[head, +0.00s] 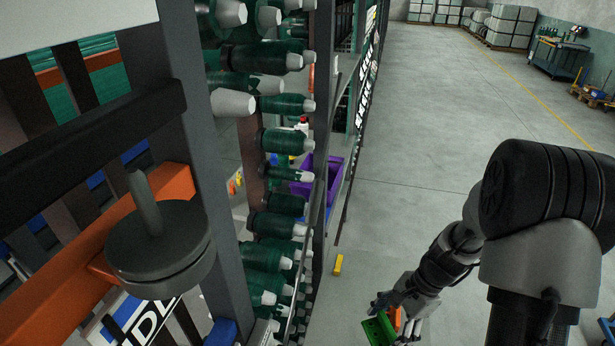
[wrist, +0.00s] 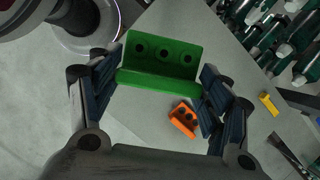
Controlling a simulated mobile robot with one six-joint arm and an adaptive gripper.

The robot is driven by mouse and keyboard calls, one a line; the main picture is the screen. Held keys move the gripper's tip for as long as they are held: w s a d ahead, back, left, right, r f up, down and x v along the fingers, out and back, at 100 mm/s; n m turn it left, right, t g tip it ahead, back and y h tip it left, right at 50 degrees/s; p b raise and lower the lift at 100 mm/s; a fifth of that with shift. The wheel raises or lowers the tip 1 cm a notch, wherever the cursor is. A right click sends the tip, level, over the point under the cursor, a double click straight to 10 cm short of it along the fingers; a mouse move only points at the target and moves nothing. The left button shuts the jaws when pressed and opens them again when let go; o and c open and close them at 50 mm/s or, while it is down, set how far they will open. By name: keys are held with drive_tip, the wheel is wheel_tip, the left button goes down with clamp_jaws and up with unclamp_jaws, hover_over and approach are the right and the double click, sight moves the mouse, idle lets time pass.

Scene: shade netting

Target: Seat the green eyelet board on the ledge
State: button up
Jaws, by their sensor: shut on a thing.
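The green eyelet board (wrist: 160,54) is an angled piece with a row of three dark holes, and it sits between the fingers of my gripper (wrist: 160,76) in the wrist view. My gripper is shut on it. In the head view the green board (head: 378,330) shows at the bottom, partly cut off, at the end of my gripper (head: 394,312). I cannot pick out the ledge with certainty.
A tall rack of green yarn cones (head: 285,140) stands left of my arm, with a purple bin (head: 318,180) in it. A yellow block (head: 338,265) lies at the rack's foot. The grey floor (head: 430,130) beyond is open. A dark workbench (head: 560,58) stands far right.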

sight(363, 323)
drive_tip(key=a+n+g+h+b, duration=0.1)
drive_tip(key=n, duration=0.2)
drive_tip(key=w+a+n+g+b, duration=0.1)
drive_tip(key=a+n, duration=0.1)
drive_tip(key=n, duration=0.2)
drive_tip(key=w+a+n+g+h+b, duration=0.1)
drive_tip(key=a+n, duration=0.1)
drive_tip(key=n, duration=0.1)
drive_tip(key=shift+w+a+f+n+h+b, duration=0.1)
drive_tip(key=shift+a+f+n+h+b, duration=0.1)
drive_tip(key=shift+f+n+h+b, duration=0.15)
drive_tip(key=shift+w+a+r+n+h+b, duration=0.15)
drive_tip(key=shift+r+n+h, duration=0.1)
drive_tip(key=shift+n, duration=0.45)
drive_tip(key=shift+w+r+n+h+b, duration=0.2)
drive_tip(key=shift+r+n+h, duration=0.1)
drive_tip(key=shift+n, duration=0.45)
drive_tip(key=shift+w+a+r+n+h+b, duration=0.15)
drive_tip(key=shift+r+n+h, duration=0.1)
drive_tip(key=shift+n, duration=0.45)
